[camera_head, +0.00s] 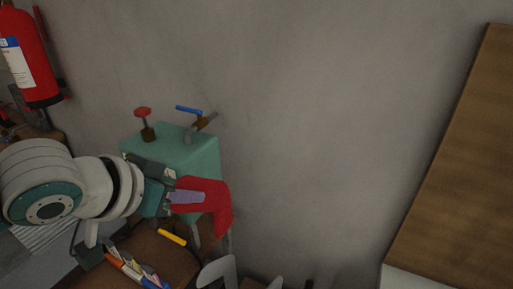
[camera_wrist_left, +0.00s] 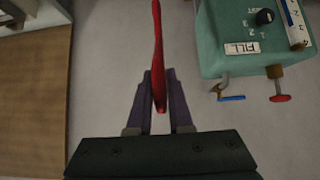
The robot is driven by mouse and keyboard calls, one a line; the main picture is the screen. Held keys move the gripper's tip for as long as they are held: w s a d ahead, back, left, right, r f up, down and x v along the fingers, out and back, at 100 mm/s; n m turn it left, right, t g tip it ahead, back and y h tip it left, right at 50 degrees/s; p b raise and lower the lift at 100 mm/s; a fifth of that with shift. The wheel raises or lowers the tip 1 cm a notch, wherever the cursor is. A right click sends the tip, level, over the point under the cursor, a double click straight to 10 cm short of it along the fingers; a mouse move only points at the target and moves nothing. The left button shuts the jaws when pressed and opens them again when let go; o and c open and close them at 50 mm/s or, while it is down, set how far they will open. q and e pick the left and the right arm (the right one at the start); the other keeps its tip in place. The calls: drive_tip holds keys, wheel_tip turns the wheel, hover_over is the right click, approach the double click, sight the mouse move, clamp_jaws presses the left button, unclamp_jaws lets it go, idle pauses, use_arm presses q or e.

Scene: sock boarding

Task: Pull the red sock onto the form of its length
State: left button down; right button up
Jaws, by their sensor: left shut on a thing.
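The red sock (camera_head: 218,205) hangs from my left gripper (camera_head: 187,197) in the head view, its lower end bent downward. The gripper's purple fingers are shut on it. In the left wrist view the sock (camera_wrist_left: 158,50) shows edge-on as a thin red strip between the fingertips (camera_wrist_left: 159,88). A pale grey upright shape (camera_head: 218,271) at the bottom edge of the head view may be a form; it is cut off, so its length cannot be told. The sock is apart from it. My right gripper is in neither view.
A green box (camera_head: 190,150) with a red knob and blue lever stands close behind the sock; it also shows in the wrist view (camera_wrist_left: 235,45). A yellow item (camera_head: 172,238) lies on the brown surface below. A fire extinguisher (camera_head: 30,60) hangs at left. A wooden panel (camera_head: 455,170) is at right.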

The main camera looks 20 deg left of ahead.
sight(207, 207)
use_arm(q)
drive_tip(key=shift+f+b, duration=1.75)
drive_tip(key=shift+f, duration=1.05)
drive_tip(key=shift+p, duration=0.8)
